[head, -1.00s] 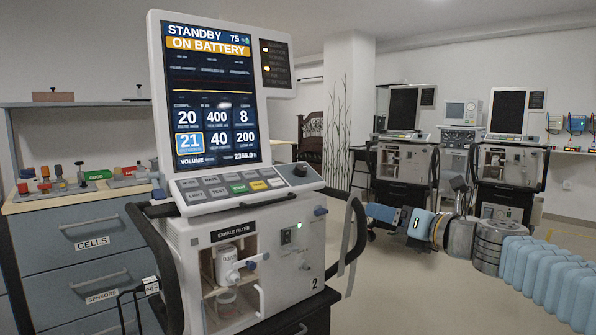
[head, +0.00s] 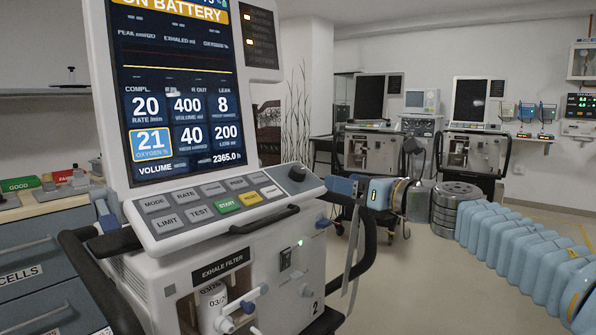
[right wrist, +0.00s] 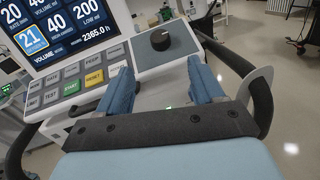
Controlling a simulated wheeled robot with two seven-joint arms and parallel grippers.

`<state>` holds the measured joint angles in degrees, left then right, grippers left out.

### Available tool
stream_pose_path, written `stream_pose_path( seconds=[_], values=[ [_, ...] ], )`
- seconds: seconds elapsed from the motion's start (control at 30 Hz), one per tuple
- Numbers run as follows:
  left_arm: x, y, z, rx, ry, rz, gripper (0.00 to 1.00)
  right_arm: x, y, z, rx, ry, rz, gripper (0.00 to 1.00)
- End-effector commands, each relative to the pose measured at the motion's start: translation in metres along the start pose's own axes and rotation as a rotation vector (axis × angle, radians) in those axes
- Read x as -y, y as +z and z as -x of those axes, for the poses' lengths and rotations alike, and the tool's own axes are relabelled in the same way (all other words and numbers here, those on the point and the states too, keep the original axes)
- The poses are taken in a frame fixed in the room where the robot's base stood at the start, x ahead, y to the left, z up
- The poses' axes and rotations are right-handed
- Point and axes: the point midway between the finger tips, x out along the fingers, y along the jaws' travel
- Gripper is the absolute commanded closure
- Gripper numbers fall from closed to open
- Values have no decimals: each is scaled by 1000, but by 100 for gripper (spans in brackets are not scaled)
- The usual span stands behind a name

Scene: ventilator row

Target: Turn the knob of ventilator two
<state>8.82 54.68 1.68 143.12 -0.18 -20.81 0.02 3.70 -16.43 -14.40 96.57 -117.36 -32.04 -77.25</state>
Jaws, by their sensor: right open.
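Ventilator two (head: 285,250), with a "2" on its lower front, stands close before me. Its dark round knob (head: 297,174) is at the right end of the sloped key panel, below the screen. The knob also shows in the right wrist view (right wrist: 159,39), ahead of the fingertips and roughly between their lines. My right gripper (head: 342,187) is to the right of the knob, fingers toward the panel. Its two blue fingers (right wrist: 163,75) are apart and nothing is between them. I see no contact with the knob. My left gripper is not in view.
A black side handle (head: 362,245) curves around the ventilator's right side, below my right gripper. A front bar (head: 262,220) runs under the keys. A drawer cabinet (head: 40,270) stands at left. Two more ventilators stand farther back, with open floor before them.

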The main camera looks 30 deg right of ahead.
Motion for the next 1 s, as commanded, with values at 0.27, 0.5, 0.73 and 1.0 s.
stream_pose_path(
  seconds=[0.27, 0.5, 0.73, 1.0],
  values=[
    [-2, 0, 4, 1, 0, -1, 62, -1, -1, -63, -4, 4, -1, 33],
    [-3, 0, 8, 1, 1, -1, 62, -1, 0, -109, -2, 2, -1, 33],
    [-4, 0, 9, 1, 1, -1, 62, -1, 0, -126, -1, 1, 0, 33],
    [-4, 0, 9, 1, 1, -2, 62, -1, 0, -127, -1, 1, 0, 35]
  ],
)
